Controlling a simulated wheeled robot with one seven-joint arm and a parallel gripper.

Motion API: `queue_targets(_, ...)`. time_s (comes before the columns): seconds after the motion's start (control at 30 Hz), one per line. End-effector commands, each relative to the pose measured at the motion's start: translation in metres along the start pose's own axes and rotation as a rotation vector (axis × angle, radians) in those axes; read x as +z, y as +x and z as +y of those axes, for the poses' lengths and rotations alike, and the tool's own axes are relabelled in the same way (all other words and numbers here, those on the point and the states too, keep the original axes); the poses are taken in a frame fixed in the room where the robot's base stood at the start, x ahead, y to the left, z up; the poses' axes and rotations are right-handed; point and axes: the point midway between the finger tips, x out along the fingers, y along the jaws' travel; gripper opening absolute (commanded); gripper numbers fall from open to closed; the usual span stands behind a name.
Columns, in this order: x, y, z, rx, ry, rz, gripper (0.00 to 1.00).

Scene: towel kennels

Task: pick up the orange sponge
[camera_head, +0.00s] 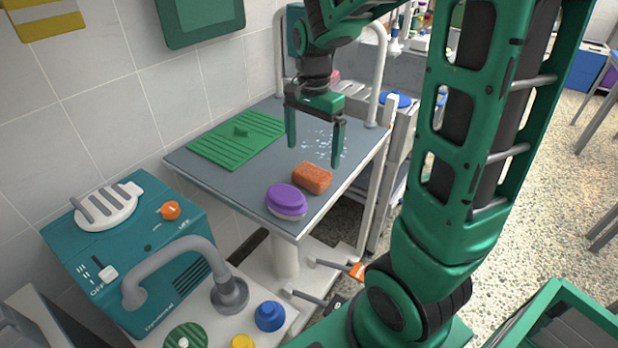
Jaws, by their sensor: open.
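The orange sponge (312,178) is a small block lying flat on the grey table top, near its front right side. My gripper (315,154) points down above the table, behind and above the sponge in the picture. Its two fingers are spread apart, with nothing between them. I cannot tell the exact height of the fingertips over the table. The sponge is fully in view and does not appear to be touched by the fingers.
A purple oval brush or sponge (287,201) lies close to the orange sponge, at its front left. A green ribbed mat (236,139) lies at the table's back left. A white rail rises at the table's far end. A teal machine (130,245) stands at the left front.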

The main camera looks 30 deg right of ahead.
Motion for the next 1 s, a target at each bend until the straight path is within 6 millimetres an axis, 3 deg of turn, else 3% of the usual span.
queue_targets(0.1, 0.001, 0.017, 0.0, 0.003, -0.002, -0.001, 0.96)
queue_targets(0.37, 0.002, 0.034, 0.001, 0.002, -0.002, 0.0, 0.96)
queue_targets(0.7, 0.006, 0.076, 0.002, 0.003, -0.002, -0.001, 0.96)
queue_targets(1.0, 0.005, 0.08, 0.001, 0.0, -0.002, 0.0, 0.96)
